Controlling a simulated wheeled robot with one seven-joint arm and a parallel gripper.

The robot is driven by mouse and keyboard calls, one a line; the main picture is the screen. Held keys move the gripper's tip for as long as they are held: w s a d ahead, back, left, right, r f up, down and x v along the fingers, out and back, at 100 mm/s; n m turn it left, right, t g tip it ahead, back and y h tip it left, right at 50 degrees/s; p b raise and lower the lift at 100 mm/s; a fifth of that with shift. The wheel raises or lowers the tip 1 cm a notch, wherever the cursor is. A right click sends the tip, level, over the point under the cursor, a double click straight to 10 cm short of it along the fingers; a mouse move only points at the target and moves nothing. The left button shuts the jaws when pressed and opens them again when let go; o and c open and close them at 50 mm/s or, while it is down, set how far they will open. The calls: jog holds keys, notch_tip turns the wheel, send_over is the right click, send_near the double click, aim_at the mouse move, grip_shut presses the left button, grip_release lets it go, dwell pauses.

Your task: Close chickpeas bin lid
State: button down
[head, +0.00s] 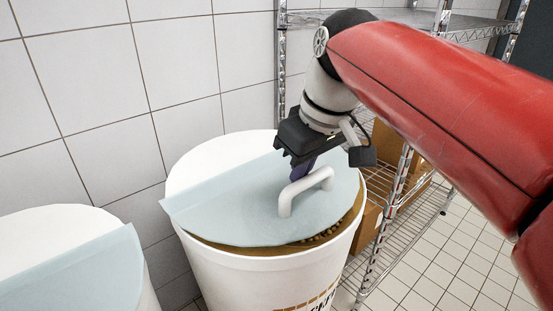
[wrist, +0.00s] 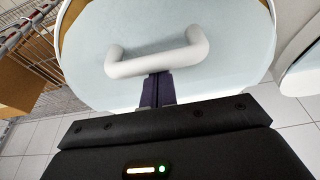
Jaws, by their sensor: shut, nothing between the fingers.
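The chickpeas bin (head: 260,268) is a white round tub with partly hidden lettering on its front. Its pale blue lid flap (head: 240,205) lies low over the opening, slightly raised, with a strip of brown contents showing under its front and right edge. A white handle (head: 306,190) stands on the flap; it also shows in the wrist view (wrist: 157,62). My gripper (head: 298,175) is shut and empty, pointing down at the flap just behind the handle. In the wrist view the purple fingertips (wrist: 157,88) are right beside the handle bar; I cannot tell whether they touch.
A second white bin with a pale blue lid (head: 85,275) stands at the left. A wire shelf rack (head: 385,225) with cardboard boxes (head: 400,150) is close on the right. A tiled wall is behind; tiled floor (head: 465,265) is open at right.

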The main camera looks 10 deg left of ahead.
jog(key=shift+s+d+f, duration=0.1)
jog(key=shift+s+d, duration=0.8)
jog(key=shift+d, duration=0.15)
jog(key=shift+w, duration=0.1)
jog(key=shift+w+a+f, duration=0.25)
jog(key=shift+w+a, duration=0.85)
jog(key=shift+a, duration=0.15)
jog(key=shift+w+a+r+p, duration=0.25)
jog(key=shift+a+r+p, duration=0.1)
jog(key=shift+r+p, duration=0.3)
jog(key=p+v, duration=0.1)
jog(key=v, duration=0.7)
jog(key=shift+s+d+r, duration=0.15)
jog(key=shift+s+d+p, duration=0.1)
jog(key=shift+d+p, duration=0.15)
jog(key=shift+p, duration=0.1)
jog(key=s+d+f+m+t+h+p, duration=0.1)
jog(key=s+d+f+m, duration=0.3)
jog(key=d+f, duration=0.3)
jog(key=s+d+f+m+t+h+p, duration=0.1)
jog(key=s+d+f+m+t+p, duration=0.1)
jog(key=s+d+f+m, duration=0.3)
jog(key=d+f, duration=0.3)
jog(key=f, duration=0.3)
jog(key=shift+s+d+m+h, duration=0.2)
jog(key=shift+d+m+h, duration=0.05)
jog(key=shift+m+h, duration=0.15)
